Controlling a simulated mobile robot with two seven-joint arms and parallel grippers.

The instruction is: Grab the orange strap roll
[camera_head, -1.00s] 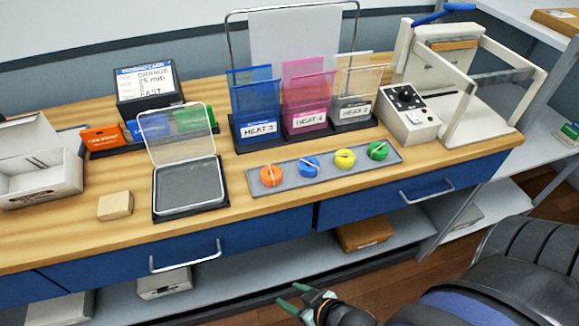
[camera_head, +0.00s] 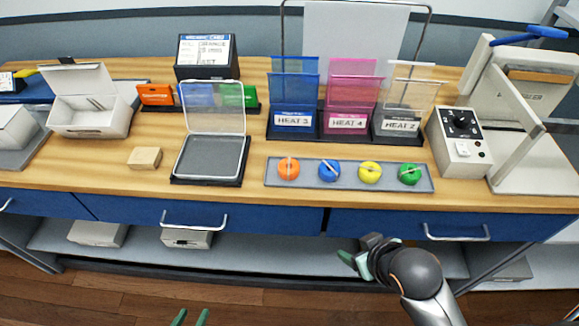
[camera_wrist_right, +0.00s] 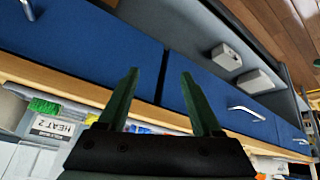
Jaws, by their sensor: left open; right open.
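The orange strap roll (camera_head: 289,168) sits at the left end of a grey tray (camera_head: 350,187) on the wooden counter. Blue (camera_head: 329,171), yellow (camera_head: 369,172) and green (camera_head: 409,174) rolls lie to its right in the same tray. My right gripper (camera_head: 352,262) is open and empty, in front of the blue drawers and below the counter edge. In the right wrist view its two green fingers (camera_wrist_right: 160,95) stand apart with nothing between them. My left gripper (camera_head: 190,318) shows only its green fingertips at the bottom edge, apart and empty, far from the rolls.
A shallow clear-lidded box (camera_head: 208,157) and a wooden block (camera_head: 145,158) lie left of the tray. Blue, pink and clear holders (camera_head: 345,122) stand behind it. A white press with a control box (camera_head: 458,140) is at right. Drawer handles (camera_head: 457,236) jut from the front.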

